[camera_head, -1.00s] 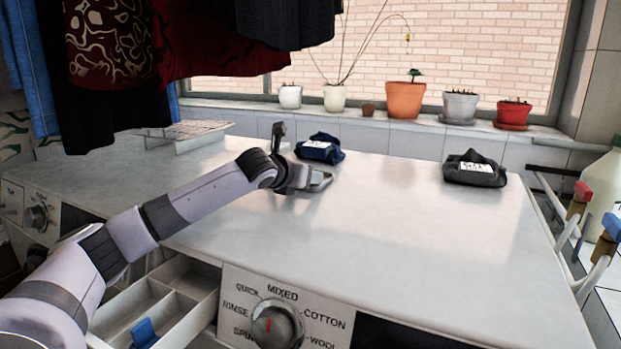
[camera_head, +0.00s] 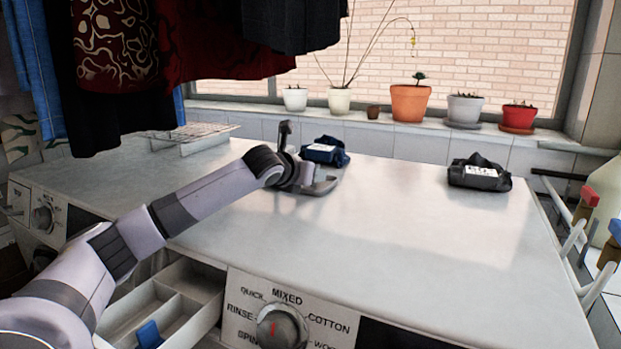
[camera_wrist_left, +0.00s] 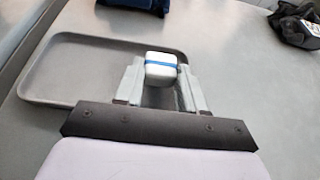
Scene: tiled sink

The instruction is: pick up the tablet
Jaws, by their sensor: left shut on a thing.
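The tablet (camera_wrist_left: 161,68) is a small white block with a blue stripe, seen in the left wrist view. My left gripper (camera_wrist_left: 160,82) is shut on it, with one finger at each side. A shallow grey tray (camera_wrist_left: 60,98) shows around and behind the fingers; I cannot tell whether the tablet touches it. In the head view my left gripper (camera_head: 325,186) is low over the white machine top (camera_head: 400,235), and the tablet cannot be made out there. My right gripper is not in view.
A dark blue cloth bundle (camera_head: 334,158) lies just behind the gripper, and a black bundle (camera_head: 480,180) lies to the right. An open drawer (camera_head: 185,310) is at front left. Potted plants (camera_head: 409,103) line the sill. The machine top's middle is clear.

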